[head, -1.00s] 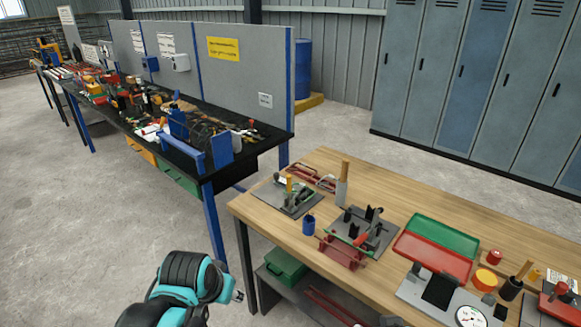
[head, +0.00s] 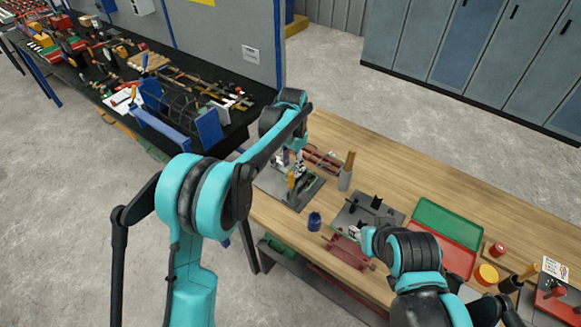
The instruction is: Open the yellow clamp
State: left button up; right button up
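The yellow clamp (head: 291,181) stands on a grey plate (head: 308,193) at the left end of the wooden table; its yellow handle points up. My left gripper (head: 291,161) is just above and behind the handle, pointing down, with its fingers apart. I cannot tell whether they touch the clamp. My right gripper (head: 354,233) is low over the front of the second fixture plate (head: 389,213), near the red stand (head: 350,251). My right arm hides part of that fixture, and the state of those fingers is unclear.
A blue cup (head: 314,221) and a grey holder with a wooden handle (head: 346,178) stand close to the clamp plate. Red bar clamps (head: 325,158) lie behind it. Green (head: 447,222) and red trays lie to the right. The back middle of the table is clear.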

aim_at(291, 179)
pick_arm(q)
notch_tip(291, 179, down, 7)
jog(key=shift+s+f+b, duration=0.1)
jog(key=shift+b, duration=0.4)
grip_shut()
